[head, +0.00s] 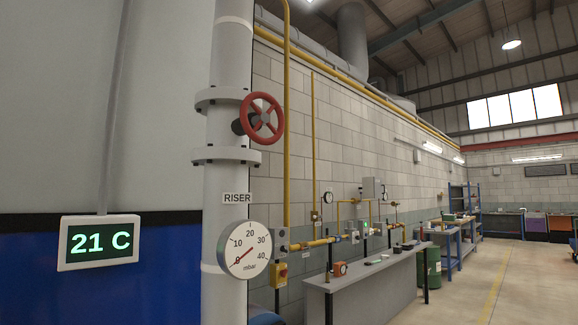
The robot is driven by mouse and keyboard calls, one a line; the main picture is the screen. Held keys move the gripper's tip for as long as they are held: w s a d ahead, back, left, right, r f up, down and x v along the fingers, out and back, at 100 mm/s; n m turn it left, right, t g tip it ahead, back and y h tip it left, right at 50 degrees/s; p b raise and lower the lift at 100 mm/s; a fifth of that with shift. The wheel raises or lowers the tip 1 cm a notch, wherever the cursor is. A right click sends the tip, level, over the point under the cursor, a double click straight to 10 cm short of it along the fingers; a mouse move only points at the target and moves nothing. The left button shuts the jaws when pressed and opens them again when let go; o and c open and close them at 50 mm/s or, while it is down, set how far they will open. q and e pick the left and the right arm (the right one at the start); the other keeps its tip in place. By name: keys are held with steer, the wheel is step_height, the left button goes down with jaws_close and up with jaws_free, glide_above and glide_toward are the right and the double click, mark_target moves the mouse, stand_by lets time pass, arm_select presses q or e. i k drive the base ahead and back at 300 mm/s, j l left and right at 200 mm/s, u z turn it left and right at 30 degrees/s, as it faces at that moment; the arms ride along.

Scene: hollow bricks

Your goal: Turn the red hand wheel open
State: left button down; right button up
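The red hand wheel (262,118) is mounted on a dark valve body (238,123) on the thick white riser pipe (228,180), between two bolted flanges. The wheel has several spokes and faces right, toward the viewer. Nothing touches it. Below it a sign reads RISER (237,198). Under the sign a round mbar gauge (244,249) has its red needle pointing to the lower left, near 0. Neither of my grippers is in the head view.
A thermometer display (99,242) reading 21 C is on the left wall. A grey bench (366,285) and yellow pipes (287,120) run along the block wall behind the riser. A green drum (430,267) stands beyond the bench. The floor (470,290) at the right is clear.

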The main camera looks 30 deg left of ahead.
mark_target(262, 118)
steer(key=u, duration=1.2)
